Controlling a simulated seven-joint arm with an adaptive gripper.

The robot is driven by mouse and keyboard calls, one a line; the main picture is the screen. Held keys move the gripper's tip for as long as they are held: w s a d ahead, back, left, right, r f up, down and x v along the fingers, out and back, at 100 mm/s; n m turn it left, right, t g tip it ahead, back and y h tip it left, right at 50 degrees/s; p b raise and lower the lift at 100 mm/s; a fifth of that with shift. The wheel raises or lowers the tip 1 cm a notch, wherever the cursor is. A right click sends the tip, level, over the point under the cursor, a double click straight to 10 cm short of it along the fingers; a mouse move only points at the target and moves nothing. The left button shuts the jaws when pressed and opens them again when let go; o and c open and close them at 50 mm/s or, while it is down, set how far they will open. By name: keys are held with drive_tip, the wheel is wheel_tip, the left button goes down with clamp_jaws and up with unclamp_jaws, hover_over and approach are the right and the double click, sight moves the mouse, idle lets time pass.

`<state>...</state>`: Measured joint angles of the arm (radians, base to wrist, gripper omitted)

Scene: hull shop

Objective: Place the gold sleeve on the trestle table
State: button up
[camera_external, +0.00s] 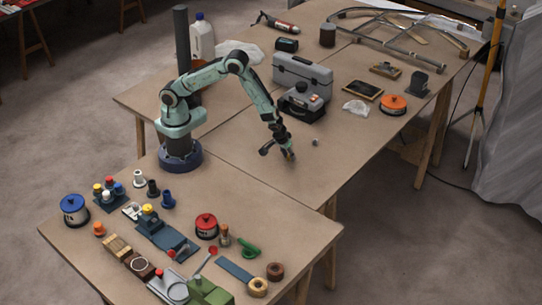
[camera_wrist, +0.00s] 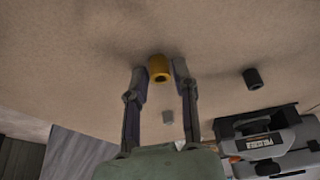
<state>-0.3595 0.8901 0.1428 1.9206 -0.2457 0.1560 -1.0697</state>
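The gold sleeve (camera_wrist: 159,70) is between my fingertips in the wrist view, with a finger against each side and its dark bore showing. My gripper (camera_wrist: 160,76) looks shut on it. In the outside view my gripper (camera_external: 289,156) is low over the brown trestle table (camera_external: 325,175), and only a small gold-orange patch of the sleeve (camera_external: 291,155) shows. I cannot tell whether the sleeve touches the tabletop.
A small grey cylinder (camera_external: 316,142) stands right of my gripper; a dark cylinder (camera_wrist: 253,78) shows in the wrist view. The near table end is crowded with pots and parts. Tabletop in front of my gripper is clear.

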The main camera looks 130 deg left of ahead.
drive_tip(key=shift+o, duration=0.4)
drive_tip(key=shift+d+r, duration=0.1)
drive_tip(key=shift+r, duration=0.25)
drive_tip(key=v, duration=1.1)
drive_tip(key=shift+r, duration=0.3)
drive_tip(key=shift+d, duration=0.1)
drive_tip(key=s+d+r+m+h, duration=0.2)
drive_tip(key=s+d+r+m, duration=0.45)
drive_tip(key=d+r, duration=0.3)
drive_tip(key=s+d+r+m+h, duration=0.1)
drive_tip(key=s+d+r+m, duration=0.2)
drive_tip(key=s+d+m, duration=0.6)
drive_tip(key=s+m, duration=0.1)
drive_tip(key=s, duration=0.2)
drive_tip(key=shift+s+d+r+h, duration=0.2)
drive_tip(key=shift+h, duration=0.2)
